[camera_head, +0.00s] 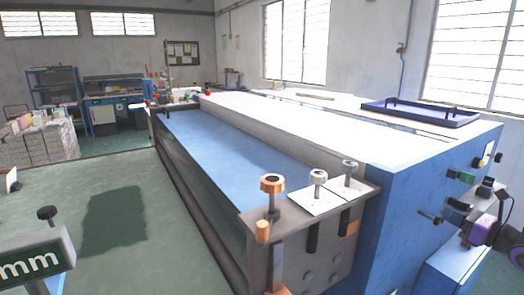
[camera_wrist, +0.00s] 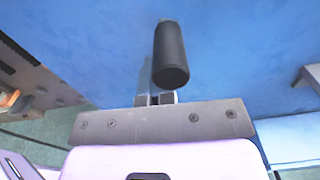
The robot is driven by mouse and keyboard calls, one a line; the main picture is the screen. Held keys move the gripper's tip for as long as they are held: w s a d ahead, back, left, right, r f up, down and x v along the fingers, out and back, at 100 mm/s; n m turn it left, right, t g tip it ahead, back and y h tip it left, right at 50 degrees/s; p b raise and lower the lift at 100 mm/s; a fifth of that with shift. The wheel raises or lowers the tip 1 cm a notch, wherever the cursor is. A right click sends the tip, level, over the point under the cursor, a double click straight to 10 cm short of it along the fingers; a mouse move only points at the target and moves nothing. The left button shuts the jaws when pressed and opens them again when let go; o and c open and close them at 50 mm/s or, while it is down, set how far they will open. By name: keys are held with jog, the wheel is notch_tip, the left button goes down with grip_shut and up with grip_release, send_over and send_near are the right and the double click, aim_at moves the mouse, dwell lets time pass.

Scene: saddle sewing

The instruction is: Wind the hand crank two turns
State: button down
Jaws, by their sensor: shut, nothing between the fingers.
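The hand crank's black cylindrical grip (camera_wrist: 171,55) stands out from a blue panel at the upper middle of the wrist view. My gripper (camera_wrist: 155,99) is shut and empty, with its short fingertips just below the near end of the grip. The grip is not between the fingers; I cannot tell whether they touch it. In the head view, a dark handle (camera_head: 430,217) that looks like the crank grip sticks out from the blue machine side at the right. My purple gripper body (camera_head: 481,232) is close to its right. The crank arm is not clearly visible.
The long blue machine (camera_head: 390,215) fills the middle and right. Knobs (camera_head: 272,184) and a bracket stand on its front end. A green button (camera_head: 467,177) and other controls sit on its side near my arm. A blue tray (camera_head: 420,113) lies on top.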

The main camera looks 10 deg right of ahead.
jog(key=shift+a, duration=0.2)
jog(key=shift+s+a+r, duration=0.25)
jog(key=shift+s+a, duration=0.05)
jog(key=shift+a, duration=0.35)
jog(key=shift+s+a+r, duration=0.15)
jog(key=shift+s+a, duration=0.15)
jog(key=shift+a, duration=0.45)
jog(key=shift+s+a+r, duration=0.2)
jog(key=shift+s+a, duration=0.15)
jog(key=shift+a, duration=0.4)
jog(key=shift+a, duration=0.1)
jog(key=shift+s+a+r, duration=0.2)
jog(key=shift+s+a, duration=0.15)
jog(key=shift+a, duration=0.3)
